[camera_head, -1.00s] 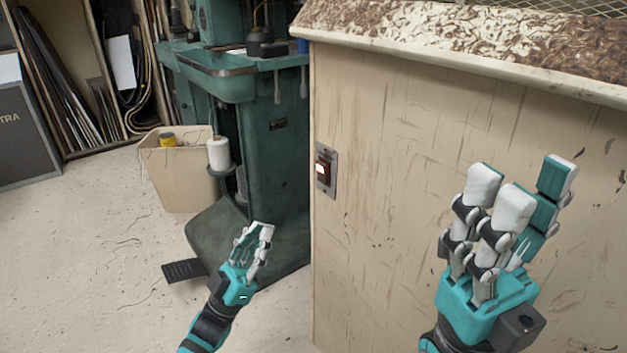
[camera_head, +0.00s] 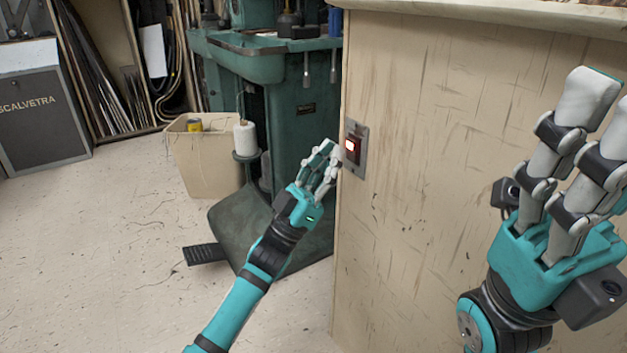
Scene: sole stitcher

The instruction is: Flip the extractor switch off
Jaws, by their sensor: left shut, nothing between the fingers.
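The extractor switch (camera_head: 351,148) is a dark red rocker with a lit pale patch, on a grey metal plate on the beige cabinet panel near its left edge. My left gripper (camera_head: 328,156) is shut and empty, its fingertips just left of the switch plate at about the same height in the picture. Whether they touch the plate or the panel edge cannot be told. My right gripper (camera_head: 602,115) is large at the right, fingers pointing up and spread, in front of the panel, with part of it cut off by the picture edge.
The beige cabinet (camera_head: 430,160) fills the right side. A green machine (camera_head: 295,130) with a foot pedal (camera_head: 205,254) stands behind my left arm. A beige bin (camera_head: 207,165) stands to its left. The floor (camera_head: 110,260) at the left is clear.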

